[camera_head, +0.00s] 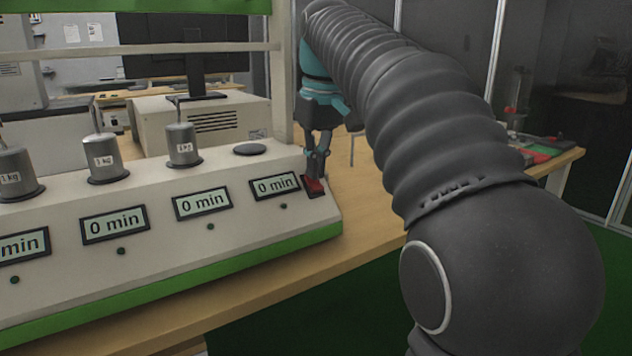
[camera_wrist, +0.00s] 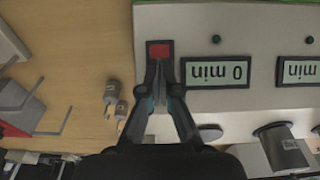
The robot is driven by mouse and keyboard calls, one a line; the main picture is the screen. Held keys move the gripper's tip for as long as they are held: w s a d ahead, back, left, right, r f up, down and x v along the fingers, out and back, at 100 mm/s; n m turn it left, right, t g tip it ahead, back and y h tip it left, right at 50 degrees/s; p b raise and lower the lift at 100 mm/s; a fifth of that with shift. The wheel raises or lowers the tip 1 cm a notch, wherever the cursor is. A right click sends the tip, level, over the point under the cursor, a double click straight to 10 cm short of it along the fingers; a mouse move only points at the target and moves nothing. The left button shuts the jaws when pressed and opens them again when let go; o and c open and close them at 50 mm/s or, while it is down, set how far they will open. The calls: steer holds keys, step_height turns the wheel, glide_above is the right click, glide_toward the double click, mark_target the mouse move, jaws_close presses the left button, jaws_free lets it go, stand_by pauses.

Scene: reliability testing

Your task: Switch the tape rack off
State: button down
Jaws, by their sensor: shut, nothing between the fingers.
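The tape rack (camera_head: 235,235) is a long beige console with a green lower edge and a row of displays, the readable ones showing 0 min. Its red switch (camera_head: 314,186) sits at the right end, beside the last display (camera_head: 275,186). In the wrist view the red switch (camera_wrist: 159,50) is at the top, just past my fingertips. My gripper (camera_head: 318,172) is shut and empty, pointing down at the switch; in the wrist view its fingertips (camera_wrist: 160,66) are together. They look very close to the switch; I cannot tell whether they touch it. The switch's position is unclear.
Several 1 kg weights (camera_head: 183,143) stand on the rack's top, left of my gripper. A beige post (camera_head: 281,75) rises close behind it. Loose weights (camera_wrist: 112,97) lie on the wooden table (camera_wrist: 85,50).

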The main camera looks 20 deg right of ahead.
mark_target(316, 184)
steer(key=shift+f, duration=0.4)
stand_by(0.3)
step_height(316, 184, up, 5)
steer(key=p, duration=0.5)
steer(key=shift+r, duration=0.1)
steer(key=shift+r+p, duration=0.45)
steer(key=shift+r, duration=0.45)
steer(key=s+f+m+t, duration=0.3)
steer(key=s+f, duration=1.9)
steer(key=f, duration=0.2)
steer(key=shift+s+m+t+h, duration=0.3)
steer(key=shift+s+t, duration=0.1)
